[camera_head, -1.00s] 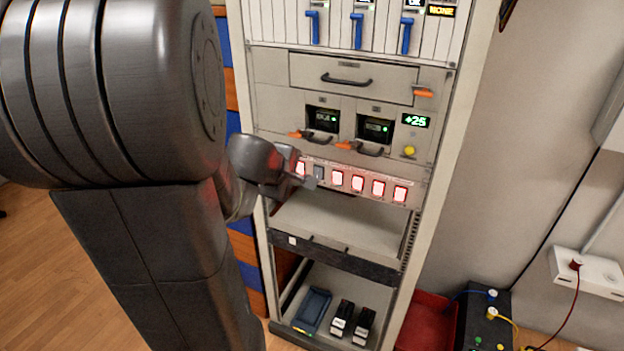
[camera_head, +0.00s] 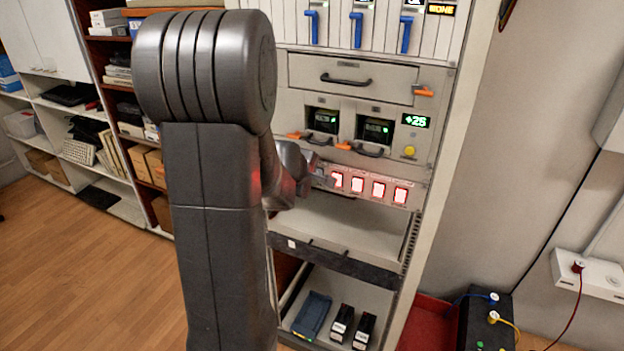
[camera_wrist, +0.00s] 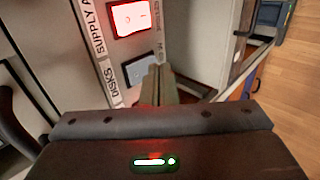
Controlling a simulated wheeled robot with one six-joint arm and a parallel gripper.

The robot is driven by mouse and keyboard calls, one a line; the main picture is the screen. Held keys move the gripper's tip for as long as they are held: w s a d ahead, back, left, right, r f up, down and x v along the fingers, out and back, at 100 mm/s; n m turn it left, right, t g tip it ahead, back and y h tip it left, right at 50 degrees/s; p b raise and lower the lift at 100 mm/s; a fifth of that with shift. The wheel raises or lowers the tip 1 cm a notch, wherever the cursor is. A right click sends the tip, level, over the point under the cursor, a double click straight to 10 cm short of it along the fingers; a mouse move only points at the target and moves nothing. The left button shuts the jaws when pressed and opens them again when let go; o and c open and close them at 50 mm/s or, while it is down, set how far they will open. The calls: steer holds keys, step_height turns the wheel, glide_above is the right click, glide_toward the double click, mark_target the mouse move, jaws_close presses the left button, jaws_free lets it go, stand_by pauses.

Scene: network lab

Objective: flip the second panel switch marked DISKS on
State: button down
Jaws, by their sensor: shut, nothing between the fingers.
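The DISKS switch (camera_wrist: 140,68) is a grey, unlit rocker in the wrist view, with its DISKS label (camera_wrist: 117,87) beside it. A red-lit switch (camera_wrist: 130,17) marked SUPPLY A is next to it. My gripper (camera_wrist: 155,82) is shut and empty, its fingertips at the near edge of the DISKS switch. I cannot tell whether they touch it. In the head view my gripper (camera_head: 322,181) is at the left part of the switch row, and my arm hides the leftmost switch. Several red-lit switches (camera_head: 358,184) show to its right.
Above the switches are two units with dark handles (camera_head: 369,151) and orange levers, and a yellow knob (camera_head: 409,152). An open shelf (camera_head: 340,227) lies below the row. A dark handle (camera_wrist: 18,120) shows left in the wrist view. Wall and outlet box (camera_head: 590,275) stand right.

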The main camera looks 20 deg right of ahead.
steer(key=shift+f+b, duration=0.15)
steer(key=shift+b, duration=0.2)
steer(key=shift+d+h+b, duration=0.1)
steer(key=shift+h+b, duration=0.2)
steer(key=shift+b, duration=0.3)
steer(key=shift+w+r, duration=0.1)
steer(key=shift+r, duration=0.15)
steer(key=shift+r+p, duration=0.65)
steer(key=shift+r, duration=0.05)
